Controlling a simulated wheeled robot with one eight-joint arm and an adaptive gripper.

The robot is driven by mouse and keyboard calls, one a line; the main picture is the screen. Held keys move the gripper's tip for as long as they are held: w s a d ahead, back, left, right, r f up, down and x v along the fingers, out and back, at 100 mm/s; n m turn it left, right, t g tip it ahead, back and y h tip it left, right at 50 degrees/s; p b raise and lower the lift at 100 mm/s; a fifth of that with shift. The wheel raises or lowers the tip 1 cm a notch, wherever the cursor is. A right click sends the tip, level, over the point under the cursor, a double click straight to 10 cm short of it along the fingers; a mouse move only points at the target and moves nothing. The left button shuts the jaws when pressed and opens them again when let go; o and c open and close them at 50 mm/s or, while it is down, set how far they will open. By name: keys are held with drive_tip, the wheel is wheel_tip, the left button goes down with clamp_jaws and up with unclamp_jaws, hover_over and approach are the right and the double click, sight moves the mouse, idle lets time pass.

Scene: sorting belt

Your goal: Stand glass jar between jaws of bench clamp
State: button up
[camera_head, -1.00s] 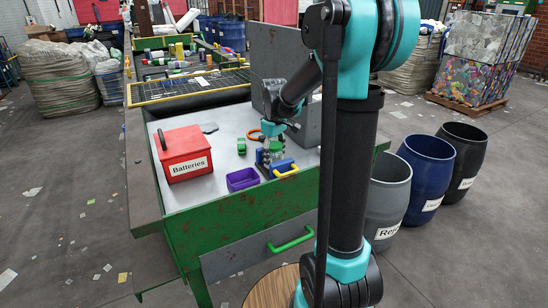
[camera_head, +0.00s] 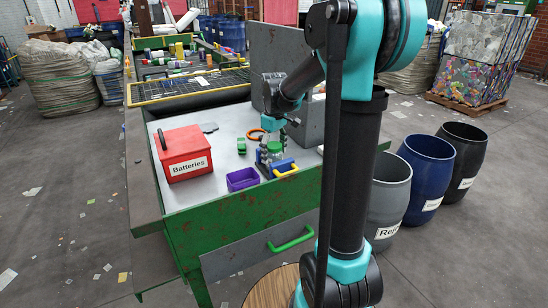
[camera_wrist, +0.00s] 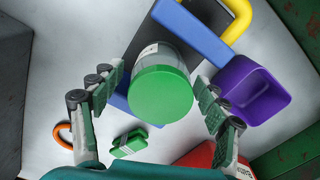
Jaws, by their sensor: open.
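The glass jar (camera_wrist: 163,63) with a green lid (camera_wrist: 160,95) is seen from above in the wrist view, near the middle. It appears upright between the blue jaws of the bench clamp (camera_wrist: 203,32); its base is hidden. The clamp has a yellow handle (camera_wrist: 240,15). In the head view the jar's green lid (camera_head: 275,147) shows just behind the clamp's front blue jaw (camera_head: 283,167). My gripper (camera_wrist: 160,92) is open, with one finger on each side of the jar and visible gaps to the lid. It also shows above the jar in the head view (camera_head: 272,135).
A purple tray (camera_head: 242,179) sits left of the clamp, and a red Batteries box (camera_head: 183,153) farther left. A green block (camera_head: 241,146) and an orange ring (camera_head: 255,134) lie behind. Bare tabletop (camera_head: 222,160) lies left of centre.

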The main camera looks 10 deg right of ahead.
wheel_tip(320, 180, up, 10)
drive_tip(key=shift+r, duration=0.15)
